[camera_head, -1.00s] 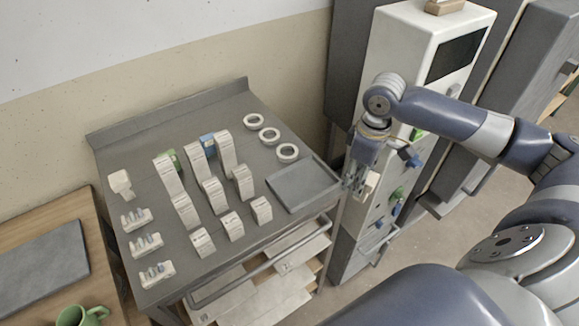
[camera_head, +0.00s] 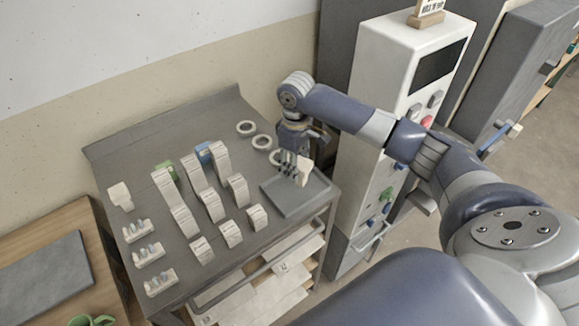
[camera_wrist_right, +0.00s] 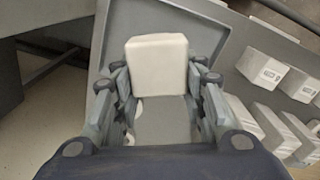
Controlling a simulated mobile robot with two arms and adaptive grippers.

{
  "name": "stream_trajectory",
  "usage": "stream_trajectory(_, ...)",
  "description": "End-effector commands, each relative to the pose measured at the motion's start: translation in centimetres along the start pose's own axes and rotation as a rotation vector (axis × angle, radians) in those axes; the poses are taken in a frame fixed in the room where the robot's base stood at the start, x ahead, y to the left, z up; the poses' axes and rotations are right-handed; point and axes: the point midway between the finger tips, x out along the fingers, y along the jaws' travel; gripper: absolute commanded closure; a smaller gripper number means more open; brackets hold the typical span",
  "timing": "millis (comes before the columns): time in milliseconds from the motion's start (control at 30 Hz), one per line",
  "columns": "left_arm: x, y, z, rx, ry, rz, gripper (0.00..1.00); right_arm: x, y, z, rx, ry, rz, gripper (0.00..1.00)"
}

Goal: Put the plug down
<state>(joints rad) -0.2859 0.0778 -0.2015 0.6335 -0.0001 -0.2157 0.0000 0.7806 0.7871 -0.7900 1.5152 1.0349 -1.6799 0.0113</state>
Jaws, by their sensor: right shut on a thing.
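The plug is a cream-white block (camera_head: 305,170) in my right gripper (camera_head: 294,168), held over the grey tray on the cart. In the right wrist view the plug's square pale face (camera_wrist_right: 157,65) sits between the two fingers of the gripper (camera_wrist_right: 160,95). The shallow grey tray (camera_head: 284,207) lies at the cart's right front corner, and the tray floor under the gripper looks empty. I cannot tell whether the plug touches the tray. My left gripper is not in view.
The grey cart top (camera_head: 150,265) carries several rows of white blocks. White rings (camera_head: 246,129) lie behind the tray, one partly hidden by my gripper. A white cabinet (camera_head: 385,75) with a dark screen stands just right of the cart. A green mug (camera_head: 92,321) is at the lower left.

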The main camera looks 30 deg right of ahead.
Motion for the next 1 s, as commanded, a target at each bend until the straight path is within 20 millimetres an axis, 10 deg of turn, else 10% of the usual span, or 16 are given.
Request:
stream_trajectory(767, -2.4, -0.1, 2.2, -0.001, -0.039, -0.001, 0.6, 3.7, -0.1, -1.6, -0.001, 0.0, 0.001, 0.87)
stream_trajectory(800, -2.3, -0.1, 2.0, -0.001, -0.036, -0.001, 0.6, 3.8, -0.1, -1.6, -0.001, -0.001, 0.001, 0.57)
stream_trajectory(867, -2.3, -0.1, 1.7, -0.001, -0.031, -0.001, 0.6, 3.8, -0.1, -1.6, -0.001, -0.001, 0.001, 0.43)
stream_trajectory(1000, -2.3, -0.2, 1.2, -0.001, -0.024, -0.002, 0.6, 3.8, -0.1, -1.6, -0.001, -0.001, 0.001, 0.41)
